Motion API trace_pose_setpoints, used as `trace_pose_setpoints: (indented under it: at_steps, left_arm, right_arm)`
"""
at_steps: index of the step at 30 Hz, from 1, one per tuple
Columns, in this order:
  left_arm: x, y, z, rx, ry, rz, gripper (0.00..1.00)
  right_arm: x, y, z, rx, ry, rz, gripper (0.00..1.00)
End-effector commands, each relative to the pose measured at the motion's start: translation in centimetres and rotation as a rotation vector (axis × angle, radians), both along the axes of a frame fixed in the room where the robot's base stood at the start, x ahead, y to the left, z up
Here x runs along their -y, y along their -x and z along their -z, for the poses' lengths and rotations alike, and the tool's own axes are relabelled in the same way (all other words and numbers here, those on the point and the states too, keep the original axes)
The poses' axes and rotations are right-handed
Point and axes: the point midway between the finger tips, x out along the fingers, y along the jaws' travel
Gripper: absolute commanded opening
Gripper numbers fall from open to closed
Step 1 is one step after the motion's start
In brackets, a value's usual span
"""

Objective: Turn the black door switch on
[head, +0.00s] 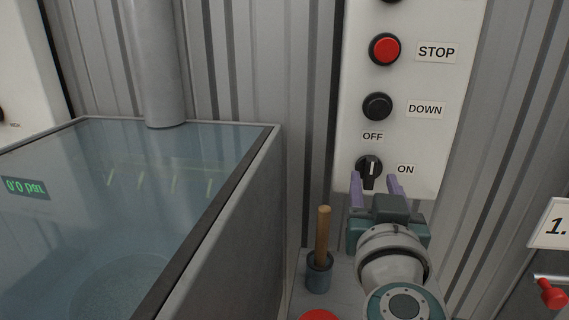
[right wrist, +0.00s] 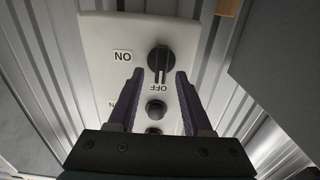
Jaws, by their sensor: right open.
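The black door switch (head: 369,166) is a round knob low on a white control panel (head: 408,78). Its white mark stands upright, toward the OFF label (head: 373,136); the ON label (head: 405,169) is to its right. My right gripper (head: 376,181) is open and empty, with its purple fingers pointing up at the knob. In the right wrist view, seen upside down, the knob (right wrist: 161,58) shows just beyond and between the two fingertips (right wrist: 160,74), with its mark toward OFF. I cannot tell whether the fingers touch it. My left gripper is not in view.
Above the switch are a black DOWN button (head: 377,106) and a red STOP button (head: 384,49). A glass-topped tank (head: 246,220) stands to the left. A wooden handle (head: 323,236) in a blue-grey holder stands left of my right arm. Corrugated metal wall is behind.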

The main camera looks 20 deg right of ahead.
Motion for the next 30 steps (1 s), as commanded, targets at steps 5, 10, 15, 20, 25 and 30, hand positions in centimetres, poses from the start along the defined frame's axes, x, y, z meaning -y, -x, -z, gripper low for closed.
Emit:
trace_pose_setpoints:
  at_steps: [5,10,15,20,25,30]
  left_arm:
    - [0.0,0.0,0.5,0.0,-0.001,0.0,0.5]
    - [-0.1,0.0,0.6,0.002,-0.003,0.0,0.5]
    - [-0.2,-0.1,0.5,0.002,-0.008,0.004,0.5]
    - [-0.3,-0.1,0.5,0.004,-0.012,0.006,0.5]
    - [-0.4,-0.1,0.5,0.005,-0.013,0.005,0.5]
    - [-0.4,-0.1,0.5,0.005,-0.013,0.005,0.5]
  right_arm:
    - [1.2,-2.0,0.0,0.001,0.001,-0.001,0.5]
    - [1.6,-2.6,0.0,0.001,0.001,0.0,0.5]
    - [1.6,-2.6,0.0,0.001,-0.001,-0.001,0.5]
    - [1.6,-2.6,0.0,0.001,-0.001,-0.001,0.35]
    - [1.6,-2.6,0.0,0.001,-0.001,-0.001,0.16]
    - [1.6,-2.6,0.0,0.001,-0.002,-0.001,0.0]
